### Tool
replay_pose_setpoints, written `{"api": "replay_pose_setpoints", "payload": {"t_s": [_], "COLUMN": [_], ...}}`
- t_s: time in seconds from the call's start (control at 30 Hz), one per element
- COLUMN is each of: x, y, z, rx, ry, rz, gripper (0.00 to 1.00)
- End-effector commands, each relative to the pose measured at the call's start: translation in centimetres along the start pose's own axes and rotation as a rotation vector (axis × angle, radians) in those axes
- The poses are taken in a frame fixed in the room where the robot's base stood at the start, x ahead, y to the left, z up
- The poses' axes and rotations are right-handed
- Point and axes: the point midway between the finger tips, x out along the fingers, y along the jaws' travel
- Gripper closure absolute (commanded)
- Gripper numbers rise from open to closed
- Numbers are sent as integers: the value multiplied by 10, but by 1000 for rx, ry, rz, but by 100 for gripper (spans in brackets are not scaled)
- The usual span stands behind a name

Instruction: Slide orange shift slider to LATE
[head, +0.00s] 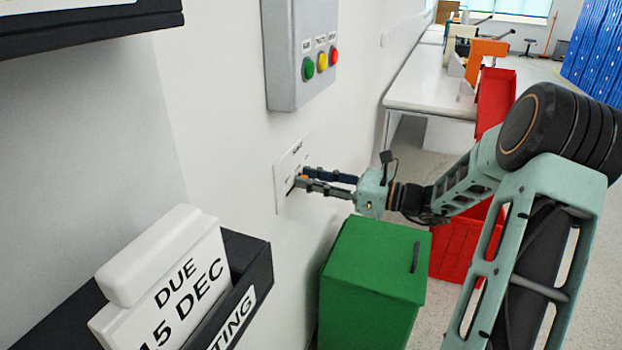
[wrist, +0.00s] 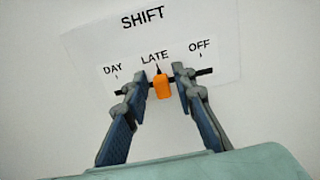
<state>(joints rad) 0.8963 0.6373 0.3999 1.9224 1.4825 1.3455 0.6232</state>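The orange slider (wrist: 162,87) sits on a dark horizontal slot in the white SHIFT panel (wrist: 210,50), just under the LATE label and its tick, with DAY to the left and OFF to the right. My gripper (wrist: 163,72) is at the panel with one finger on each side of the slider. The fingers are apart, and a gap shows between the slider and each finger, wider on the right. In the head view my gripper (head: 302,178) reaches the wall panel (head: 281,182), and the slider is a small orange spot, mostly hidden by the fingers.
A grey box with green, yellow and red buttons (head: 322,60) hangs on the wall above the panel. A green cabinet (head: 372,270) stands below my gripper, with red bins (head: 462,245) beside it. A dark card holder (head: 255,262) is at the lower left.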

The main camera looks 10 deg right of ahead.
Motion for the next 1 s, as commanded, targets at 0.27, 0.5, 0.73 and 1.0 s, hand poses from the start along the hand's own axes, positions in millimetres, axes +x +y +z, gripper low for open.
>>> {"api": "replay_pose_setpoints", "payload": {"t_s": [0.27,0.5,0.73,1.0], "x": [0,-22,-72,-113], "y": [0,-1,-1,0], "z": [0,0,0,0], "rx": [0,1,0,0], "ry": [0,0,1,0], "rz": [0,-5,-4,-2], "gripper": [70,70,70,70]}}
